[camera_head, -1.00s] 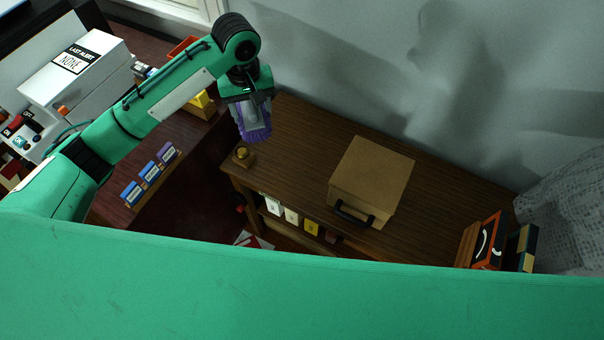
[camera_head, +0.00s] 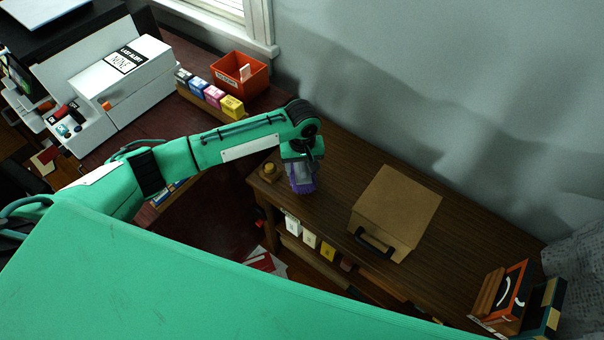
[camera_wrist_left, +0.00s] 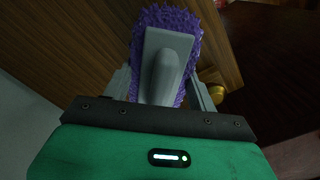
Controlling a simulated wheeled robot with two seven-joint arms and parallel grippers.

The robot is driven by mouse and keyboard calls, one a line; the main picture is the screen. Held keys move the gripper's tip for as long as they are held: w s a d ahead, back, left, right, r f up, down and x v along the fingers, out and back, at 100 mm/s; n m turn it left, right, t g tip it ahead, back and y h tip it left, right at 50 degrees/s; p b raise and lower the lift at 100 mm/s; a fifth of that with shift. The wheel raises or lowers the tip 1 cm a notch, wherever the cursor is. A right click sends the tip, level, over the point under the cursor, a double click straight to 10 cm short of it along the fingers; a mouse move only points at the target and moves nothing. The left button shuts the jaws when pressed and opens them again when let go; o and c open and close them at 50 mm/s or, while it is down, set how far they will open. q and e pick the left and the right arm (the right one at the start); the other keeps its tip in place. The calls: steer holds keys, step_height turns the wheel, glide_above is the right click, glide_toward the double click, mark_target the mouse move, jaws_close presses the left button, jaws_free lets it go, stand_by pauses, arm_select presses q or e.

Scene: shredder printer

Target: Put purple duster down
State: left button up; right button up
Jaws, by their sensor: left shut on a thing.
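The purple duster (camera_head: 301,184) has a grey back and handle and purple bristles. My left gripper (camera_head: 301,164) is shut on it, over the left part of the wooden cabinet top (camera_head: 335,160). In the left wrist view the duster (camera_wrist_left: 190,20) sits between the two fingers of the left gripper (camera_wrist_left: 166,85), with wood beyond it. I cannot tell whether the bristles touch the wood. My right gripper is not in view.
A cardboard-coloured box (camera_head: 400,205) with a black handle stands right of the duster. A small brass-coloured knob on a block (camera_head: 269,171) is close on its left. Books (camera_head: 515,295) stand at the right end. Bare wood lies between duster and box.

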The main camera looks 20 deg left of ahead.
arm_select(q)
step_height(320, 180, down, 4)
steer(key=shift+f, duration=0.2)
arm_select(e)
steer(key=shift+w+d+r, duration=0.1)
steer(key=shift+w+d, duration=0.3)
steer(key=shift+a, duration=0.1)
arm_select(q)
steer(key=o, duration=1)
steer(key=shift+f, duration=0.1)
step_height(320, 180, up, 12)
steer(key=shift+f+b, duration=0.2)
steer(key=shift+b, duration=0.1)
steer(key=shift+r, duration=0.35)
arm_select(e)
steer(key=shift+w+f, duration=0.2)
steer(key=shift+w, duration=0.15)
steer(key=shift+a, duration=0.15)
